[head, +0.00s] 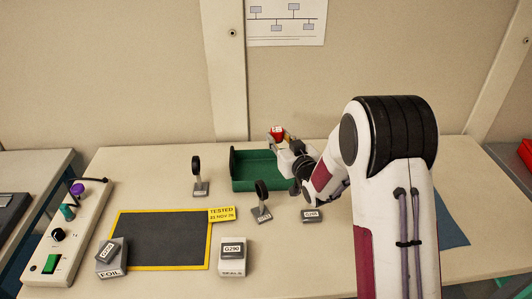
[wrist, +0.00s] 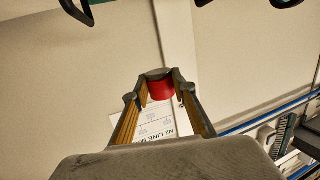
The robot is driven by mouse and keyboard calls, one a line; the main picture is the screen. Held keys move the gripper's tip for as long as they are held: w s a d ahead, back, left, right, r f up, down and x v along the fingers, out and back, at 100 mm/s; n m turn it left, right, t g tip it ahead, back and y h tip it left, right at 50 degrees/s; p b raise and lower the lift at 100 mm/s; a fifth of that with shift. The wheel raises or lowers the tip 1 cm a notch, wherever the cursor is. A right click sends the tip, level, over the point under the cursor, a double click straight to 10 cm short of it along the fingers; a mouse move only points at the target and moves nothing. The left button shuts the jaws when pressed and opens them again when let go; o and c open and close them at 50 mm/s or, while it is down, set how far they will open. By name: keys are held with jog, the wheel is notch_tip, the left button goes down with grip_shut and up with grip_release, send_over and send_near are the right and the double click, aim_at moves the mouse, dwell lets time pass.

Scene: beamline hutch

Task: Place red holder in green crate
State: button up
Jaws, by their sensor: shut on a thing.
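The red holder (head: 277,130) is held up in the fingertips of my gripper (head: 281,137), above the back right part of the green crate. In the wrist view the red holder (wrist: 160,89) sits between the two fingertips of my gripper (wrist: 160,82), which are shut on it. The green crate (head: 256,185) stands at the back middle of the table. The visible part of its floor looks empty. My gripper and wrist hide its back right corner.
Two black ring posts stand near the crate, one to its left (head: 197,175) and one in front (head: 262,200). A small grey block (head: 311,215) lies right of the front post. A yellow-edged dark mat (head: 160,240), a labelled box (head: 232,257) and a control strip (head: 66,235) are left and in front.

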jog(key=shift+f, duration=1.85)
notch_tip(320, 180, down, 6)
jog(key=shift+f, duration=0.2)
jog(key=shift+f, duration=1.75)
jog(key=shift+f, duration=0.2)
